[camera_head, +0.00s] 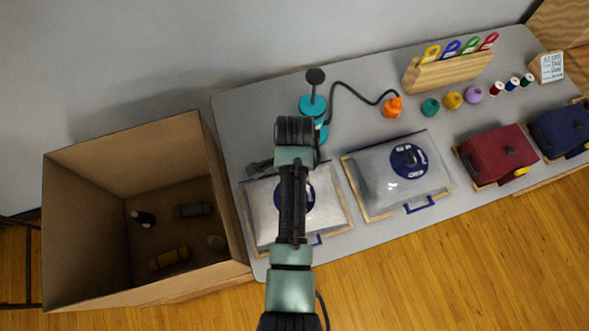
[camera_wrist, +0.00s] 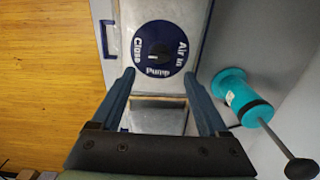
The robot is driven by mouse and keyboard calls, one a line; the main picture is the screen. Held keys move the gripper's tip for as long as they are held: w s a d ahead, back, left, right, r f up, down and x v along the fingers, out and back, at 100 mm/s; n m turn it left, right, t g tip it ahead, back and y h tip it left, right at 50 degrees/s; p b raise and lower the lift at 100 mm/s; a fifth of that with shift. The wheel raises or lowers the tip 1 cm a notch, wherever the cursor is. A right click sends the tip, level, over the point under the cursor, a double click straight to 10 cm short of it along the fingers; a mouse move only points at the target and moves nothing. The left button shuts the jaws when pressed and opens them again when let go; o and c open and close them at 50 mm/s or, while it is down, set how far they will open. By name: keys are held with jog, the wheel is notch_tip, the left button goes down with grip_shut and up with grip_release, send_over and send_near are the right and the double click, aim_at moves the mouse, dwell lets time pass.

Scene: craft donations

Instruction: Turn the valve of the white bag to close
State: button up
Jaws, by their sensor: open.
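The white bag (camera_head: 261,213) lies in a wooden-edged frame at the near left of the table, partly covered by my arm in the head view. Its round blue valve (camera_wrist: 180,62), marked Close, Air in and Pump, shows in the wrist view with a black knob (camera_wrist: 156,52) at its centre. The knob's exact setting is too small to tell. My gripper (camera_wrist: 160,74) is open and empty, its two fingertips apart near the Pump side of the valve. No contact with the knob shows.
A second clear bag (camera_head: 378,190) with a blue valve lies to the right. A teal pump (camera_head: 313,105) with a black hose and orange nozzle (camera_head: 392,106) stands behind. An open cardboard box (camera_head: 225,240) is at left. Red (camera_head: 493,151) and blue bags are farther right.

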jog(key=shift+r+b, duration=0.3)
jog(key=shift+r, duration=2.4)
